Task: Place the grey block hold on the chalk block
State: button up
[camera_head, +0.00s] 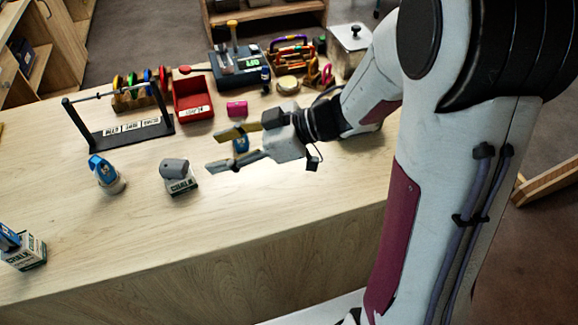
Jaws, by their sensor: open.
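The grey block hold (174,168) rests on top of a chalk block (183,187), a white box with dark "CHALK" lettering, near the middle of the table. The hold sits slightly towards the box's upper left. My gripper (214,151) is to the right of them, apart from both. Its two fingers are spread and point left. Nothing shows held between them; a small blue item (241,144) shows between the fingers nearer the palm, and I cannot tell its depth. A second chalk block (28,254) stands at the far left with a blue item (9,238) on it.
A blue item (101,170) tops a pale round object to the left. Behind stand a black rack (120,131), a red bin (193,97), a pink block (237,108) and a dark scale-like box (240,68). The table's front middle is clear.

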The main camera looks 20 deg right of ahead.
jog(key=w+d+r+m+t+h, duration=0.3)
jog(key=w+d+r+t+h, duration=0.3)
jog(key=w+d, duration=0.15)
jog(key=s+d+r+m+t+h, duration=0.1)
jog(key=s+d+r+m+h, duration=0.15)
jog(key=d, duration=0.25)
jog(key=s+d+r+m+h, duration=0.1)
jog(key=d+r+m+h, duration=0.2)
jog(key=d+h, duration=0.15)
jog(key=s+d+m+g+h, duration=0.15)
jog(key=s+d+m, duration=0.25)
jog(key=s, duration=0.5)
jog(key=s+a+f+g+y, duration=0.1)
jog(key=s+a+f+g, duration=0.1)
jog(key=s, duration=0.5)
jog(key=s+a+f+m+g+y, duration=0.1)
jog(key=s+a+f+g, duration=0.1)
jog(key=s+a, duration=0.3)
jog(key=s, duration=0.3)
jog(key=shift+f+g+y, duration=0.35)
jog(key=shift+f, duration=0.05)
